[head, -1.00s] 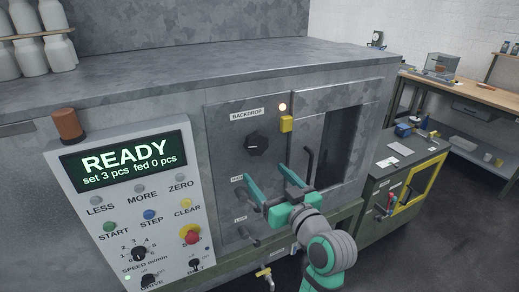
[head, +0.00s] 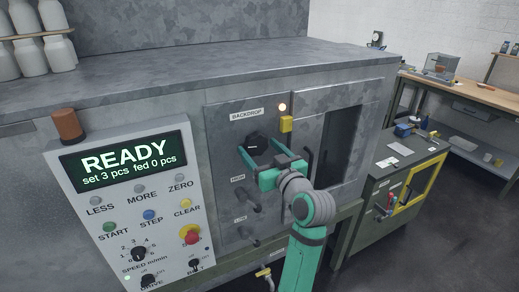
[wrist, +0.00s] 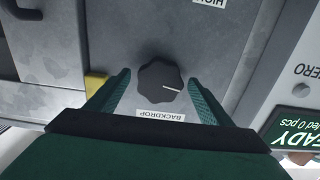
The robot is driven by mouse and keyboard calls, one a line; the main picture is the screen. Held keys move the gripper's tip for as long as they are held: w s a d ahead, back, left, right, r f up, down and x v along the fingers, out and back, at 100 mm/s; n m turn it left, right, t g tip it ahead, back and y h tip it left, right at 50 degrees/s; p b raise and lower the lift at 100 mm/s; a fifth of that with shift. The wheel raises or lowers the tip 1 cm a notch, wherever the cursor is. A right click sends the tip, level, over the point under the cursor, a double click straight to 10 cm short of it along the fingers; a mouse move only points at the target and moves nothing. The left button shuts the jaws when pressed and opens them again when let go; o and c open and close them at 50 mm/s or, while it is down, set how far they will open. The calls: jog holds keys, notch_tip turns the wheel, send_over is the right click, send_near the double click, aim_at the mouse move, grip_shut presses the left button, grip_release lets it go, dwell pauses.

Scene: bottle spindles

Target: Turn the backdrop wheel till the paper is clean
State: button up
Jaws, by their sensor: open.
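The backdrop wheel is a black lobed knob (wrist: 160,82) with a white pointer line, on the grey machine front beside its "BACKDROP" label (head: 247,114). In the head view the wheel (head: 256,141) is partly hidden by my gripper. My gripper (head: 262,152) is open, with its green fingers reaching toward the wheel. In the wrist view one finger (wrist: 112,92) is on the left of the knob and the other (wrist: 204,97) on the right, with a gap on each side. I cannot make out the paper; the window (head: 338,146) looks dark.
A yellow block (head: 286,124) sits right of the wheel under a lit lamp (head: 282,107). Two knobs (head: 241,195) are below it. A dark handle (head: 308,162) is on the right. The control panel (head: 130,210) reads READY at the left.

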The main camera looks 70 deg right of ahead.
jog(key=shift+w+d, duration=0.2)
jog(key=shift+d, duration=0.05)
jog(key=c, duration=1.1)
jog(key=shift+o, duration=0.2)
jog(key=m, duration=0.2)
jog(key=shift+w+m, duration=0.1)
jog(key=shift+m, duration=0.3)
jog(key=m, duration=0.4)
jog(key=shift+a+m, duration=0.1)
jog(key=shift+m, duration=0.2)
jog(key=m, duration=0.2)
jog(key=shift+w+r+m, duration=0.1)
jog(key=shift+w+m, duration=0.05)
jog(key=shift+m, duration=2.45)
